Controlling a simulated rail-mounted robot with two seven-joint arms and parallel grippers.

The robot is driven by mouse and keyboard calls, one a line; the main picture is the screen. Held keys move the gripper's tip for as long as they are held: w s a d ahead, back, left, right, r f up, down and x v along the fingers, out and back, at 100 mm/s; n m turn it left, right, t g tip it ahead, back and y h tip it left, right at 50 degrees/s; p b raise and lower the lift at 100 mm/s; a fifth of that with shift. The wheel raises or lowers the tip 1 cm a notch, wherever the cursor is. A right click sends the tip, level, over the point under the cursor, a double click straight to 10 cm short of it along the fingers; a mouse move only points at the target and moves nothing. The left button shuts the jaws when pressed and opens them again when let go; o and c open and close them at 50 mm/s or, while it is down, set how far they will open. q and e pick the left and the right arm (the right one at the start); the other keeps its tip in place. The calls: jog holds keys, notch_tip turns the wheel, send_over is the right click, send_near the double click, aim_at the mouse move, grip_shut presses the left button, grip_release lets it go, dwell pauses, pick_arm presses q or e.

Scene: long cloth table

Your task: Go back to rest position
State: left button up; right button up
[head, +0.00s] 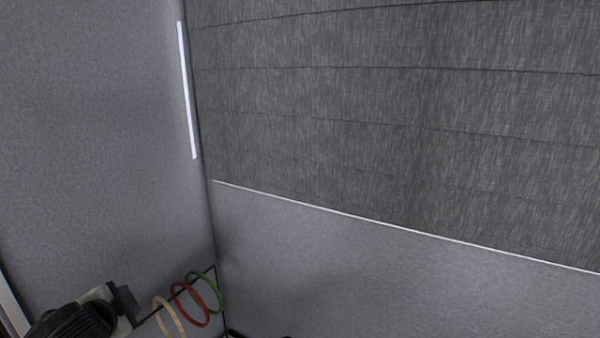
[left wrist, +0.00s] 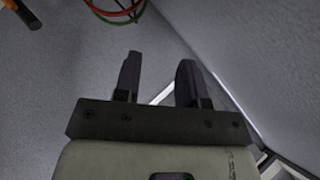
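My left gripper (head: 126,302) is at the lower left of the head view, with its dark arm link behind it. In the left wrist view the left gripper (left wrist: 159,62) has two dark fingers standing apart with nothing between them. It is open and empty. My right gripper is in neither view.
A cream ring (head: 168,316), a red ring (head: 190,304) and a green ring (head: 204,291) are around a thin dark rod just right of the left gripper. Grey walls (head: 400,270) fill most of the head view. An orange and black item (left wrist: 18,12) is at the wrist view's corner.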

pick_arm(q)
jog(key=s+d+f+n+h, duration=0.1)
jog(key=s+d+f+n, duration=0.3)
jog(key=s+d+f, duration=0.7)
jog(key=s+d+f+n+g+h, duration=0.1)
jog(key=s+f+g, duration=0.3)
jog(key=s+f, duration=0.6)
jog(key=s+d+f+n+g+p, duration=0.1)
jog(key=s+f+g, duration=0.3)
jog(key=s+f, duration=0.6)
jog(key=s+d+n, duration=0.1)
jog(key=s, duration=0.5)
jog(key=shift+s+d+f+n+h+p, duration=0.2)
jog(key=shift+s+f+n+h+p, duration=0.1)
jog(key=shift+s+n+h, duration=0.1)
